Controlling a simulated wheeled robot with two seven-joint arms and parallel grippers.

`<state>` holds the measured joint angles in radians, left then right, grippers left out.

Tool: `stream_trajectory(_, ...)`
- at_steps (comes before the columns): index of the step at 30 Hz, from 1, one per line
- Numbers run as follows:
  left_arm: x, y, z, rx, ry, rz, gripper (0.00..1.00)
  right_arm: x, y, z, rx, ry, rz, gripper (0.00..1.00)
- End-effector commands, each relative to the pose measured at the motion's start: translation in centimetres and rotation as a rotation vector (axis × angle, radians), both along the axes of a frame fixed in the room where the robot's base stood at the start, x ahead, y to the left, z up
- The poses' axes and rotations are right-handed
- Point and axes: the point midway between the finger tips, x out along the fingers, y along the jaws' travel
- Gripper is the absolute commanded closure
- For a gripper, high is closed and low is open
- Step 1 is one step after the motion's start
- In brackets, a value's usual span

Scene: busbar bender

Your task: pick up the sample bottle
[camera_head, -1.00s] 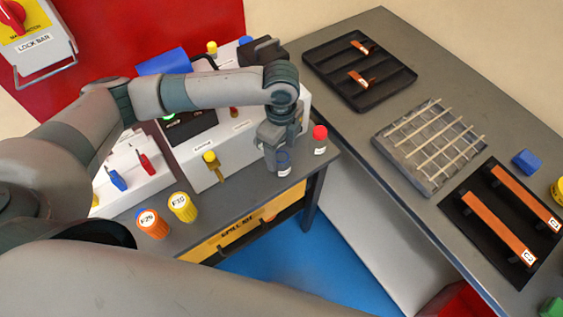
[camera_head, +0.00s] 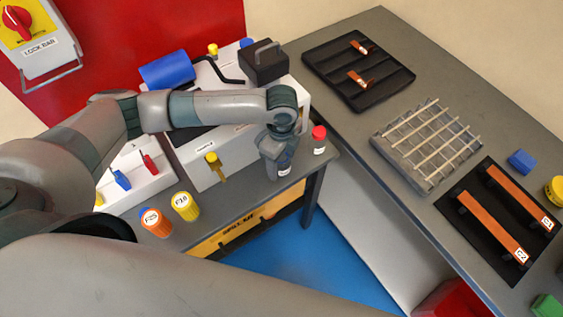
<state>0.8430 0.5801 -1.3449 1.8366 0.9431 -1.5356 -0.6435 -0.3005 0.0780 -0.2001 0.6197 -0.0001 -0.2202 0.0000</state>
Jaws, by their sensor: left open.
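A small bottle with a white label (camera_head: 284,171) stands near the right end of the grey bench, mostly hidden behind my left gripper (camera_head: 279,165). My left gripper points down over it and is open; I cannot tell whether its fingers touch the bottle. A second small bottle with a red cap (camera_head: 319,140) stands upright just to the right, apart from the gripper. Which of the two is the sample bottle is not readable. My right gripper is not in view.
A white box with a yellow-handled part (camera_head: 215,166) is left of the gripper. A black handled case (camera_head: 264,62) sits behind. The right-hand table holds a black tray (camera_head: 385,92) and a grid rack (camera_head: 428,147).

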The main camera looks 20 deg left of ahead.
Motion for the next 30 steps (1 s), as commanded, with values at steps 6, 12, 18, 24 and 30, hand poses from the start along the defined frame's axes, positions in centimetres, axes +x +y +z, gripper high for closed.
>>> stream_trajectory(6,0.01,0.01,0.04,0.0,0.0,0.0,0.39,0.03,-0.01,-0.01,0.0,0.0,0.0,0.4)
stream_trajectory(12,0.01,0.01,0.05,0.0,0.0,0.0,0.73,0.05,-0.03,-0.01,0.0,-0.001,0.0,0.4)
stream_trajectory(18,0.02,0.0,0.06,0.0,0.0,0.0,0.83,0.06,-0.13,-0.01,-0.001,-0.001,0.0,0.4)
stream_trajectory(24,0.02,0.0,0.18,0.0,0.0,0.0,0.83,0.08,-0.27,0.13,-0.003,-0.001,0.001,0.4)
stream_trajectory(30,0.02,-0.01,0.91,0.0,0.0,0.0,0.83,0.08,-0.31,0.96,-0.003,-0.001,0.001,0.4)
